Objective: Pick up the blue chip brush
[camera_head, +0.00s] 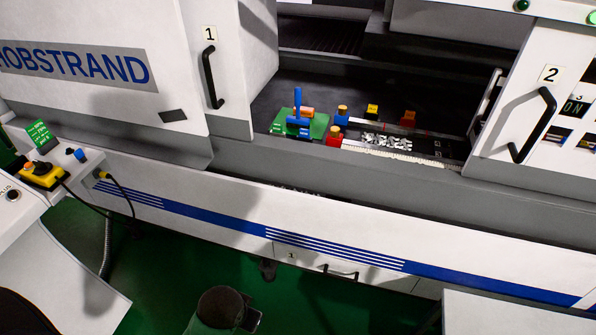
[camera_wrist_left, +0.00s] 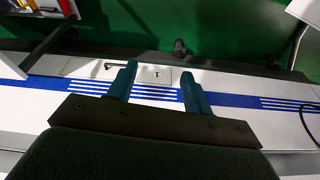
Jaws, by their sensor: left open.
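The blue chip brush (camera_head: 297,105) stands with its handle upright on a green mat (camera_head: 318,125) inside the machine opening in the head view. Its wider blue lower part sits on the mat. My left gripper (camera_wrist_left: 159,84) shows in the left wrist view with its two teal fingers apart and nothing between them. It is over the machine's white, blue-striped front, away from the brush. The brush is not in the left wrist view.
Red, blue and yellow blocks (camera_head: 335,136) stand beside the mat, with metal chips (camera_head: 385,141) to the right. White doors with black handles flank the opening, door 1 (camera_head: 228,60) and door 2 (camera_head: 530,100). A control panel (camera_head: 60,165) stands at left.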

